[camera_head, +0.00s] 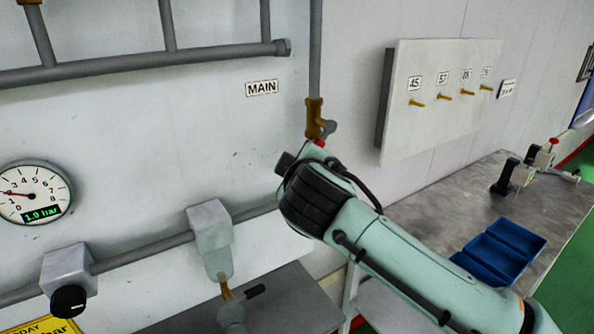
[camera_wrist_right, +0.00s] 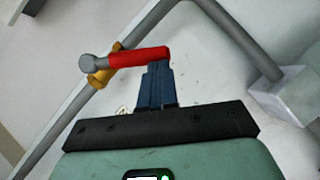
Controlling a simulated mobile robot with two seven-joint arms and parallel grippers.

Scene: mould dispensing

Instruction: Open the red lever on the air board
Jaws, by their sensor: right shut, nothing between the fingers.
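The red lever (camera_wrist_right: 138,57) shows in the right wrist view, lying across the brass valve (camera_wrist_right: 103,77) on the grey pipe. My right gripper (camera_wrist_right: 160,64) is shut and empty. Its fingertips are at the free end of the red lever, close to it or touching; I cannot tell which. In the head view my right wrist hides the fingers and most of the lever. My left gripper is not in view.
A pressure gauge (camera_head: 36,192) reading about 1.9 bar is at the left. A white panel (camera_head: 440,60) with several brass pegs is on the wall. Blue bins (camera_head: 500,250) and a small device (camera_head: 520,172) stand on the grey bench (camera_head: 430,215). Pipes (camera_head: 140,65) run along the wall.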

